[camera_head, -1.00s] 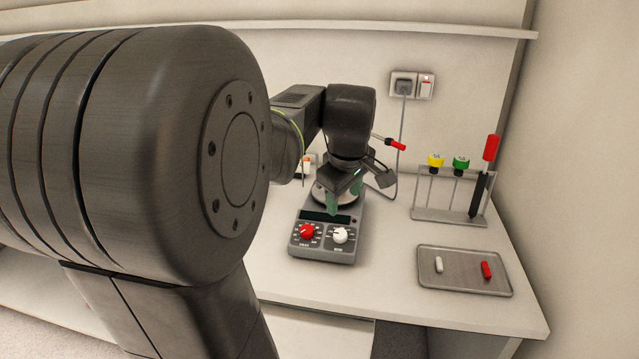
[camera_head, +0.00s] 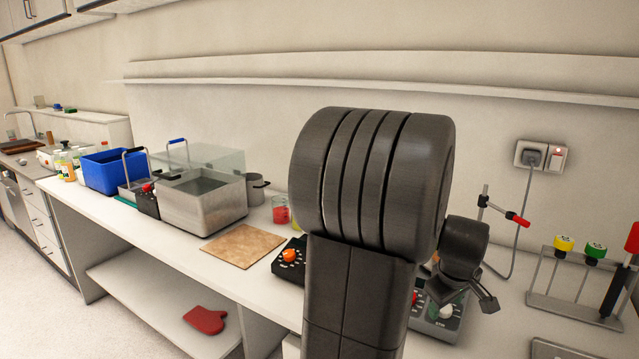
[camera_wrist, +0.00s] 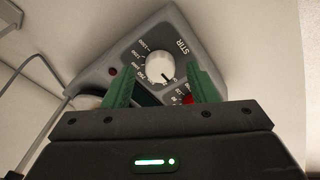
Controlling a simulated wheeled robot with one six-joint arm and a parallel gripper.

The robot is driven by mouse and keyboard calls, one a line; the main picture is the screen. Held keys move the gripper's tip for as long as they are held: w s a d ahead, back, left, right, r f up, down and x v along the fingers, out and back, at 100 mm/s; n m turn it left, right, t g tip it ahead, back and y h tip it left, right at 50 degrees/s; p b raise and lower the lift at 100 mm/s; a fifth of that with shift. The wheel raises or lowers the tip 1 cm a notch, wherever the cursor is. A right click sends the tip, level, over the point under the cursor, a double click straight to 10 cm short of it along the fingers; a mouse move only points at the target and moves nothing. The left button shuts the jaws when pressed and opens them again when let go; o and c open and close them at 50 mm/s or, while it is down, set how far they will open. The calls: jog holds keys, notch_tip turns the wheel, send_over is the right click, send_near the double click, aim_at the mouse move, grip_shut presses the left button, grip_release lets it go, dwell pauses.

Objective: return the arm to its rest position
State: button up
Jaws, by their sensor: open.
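My gripper (camera_wrist: 163,78) shows in the wrist view with its two green fingers apart and nothing between them. The stirrer's front panel (camera_wrist: 181,48), with a white STIR knob (camera_wrist: 160,65), is in front of the fingers there. A red knob shows partly beside the right finger. In the head view my upper arm stands in the middle and hides most of the forearm.
A brown board (camera_head: 243,246), a metal bath (camera_head: 203,205) and a blue crate (camera_head: 113,170) are left. A long shelf (camera_head: 300,78) runs along the wall.

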jog(key=shift+w+f, duration=0.15)
jog(key=shift+f, duration=0.3)
jog(key=shift+r, duration=0.15)
